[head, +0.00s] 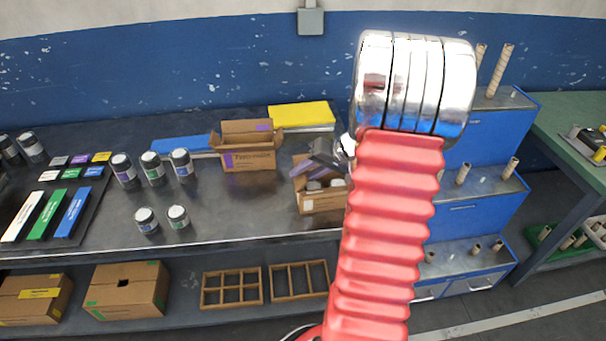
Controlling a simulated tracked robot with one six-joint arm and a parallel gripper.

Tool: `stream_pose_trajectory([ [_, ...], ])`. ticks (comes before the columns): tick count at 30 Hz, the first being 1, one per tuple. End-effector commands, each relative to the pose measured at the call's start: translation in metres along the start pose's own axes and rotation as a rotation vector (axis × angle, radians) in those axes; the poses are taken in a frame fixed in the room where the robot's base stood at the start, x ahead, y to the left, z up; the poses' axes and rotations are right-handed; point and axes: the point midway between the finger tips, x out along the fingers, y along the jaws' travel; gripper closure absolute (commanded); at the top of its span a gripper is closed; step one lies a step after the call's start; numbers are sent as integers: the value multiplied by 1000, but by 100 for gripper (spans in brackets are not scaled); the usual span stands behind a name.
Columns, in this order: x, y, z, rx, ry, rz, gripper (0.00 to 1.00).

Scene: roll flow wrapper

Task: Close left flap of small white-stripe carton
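A small open brown carton (318,201) stands on the bench right of centre in the head view, partly behind my arm. Grey items show in its opening. A raised flap (300,161) shows at its upper left. I cannot make out a white stripe on it. My gripper (322,158) seems to be the dark and metallic parts just above the carton, partly hidden by my red arm. Whether its fingers are open, or touch a flap, cannot be told. The right side of the carton is hidden.
A larger open carton with a purple stripe (249,161) stands behind left. Several jars (152,167) stand left of it. Yellow (300,115) and blue (183,144) slabs lie at the back. Blue stepped cabinets (480,211) stand right.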

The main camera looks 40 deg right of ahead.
Motion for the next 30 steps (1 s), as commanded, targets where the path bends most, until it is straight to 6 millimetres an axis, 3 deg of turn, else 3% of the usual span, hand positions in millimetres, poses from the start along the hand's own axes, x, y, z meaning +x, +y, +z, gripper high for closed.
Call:
stream_pose_trajectory([
  [8,1,0,0,0,0,0,73],
  [20,0,0,0,0,0,0,100],
  [30,0,1,0,6,-1,-12,100],
])
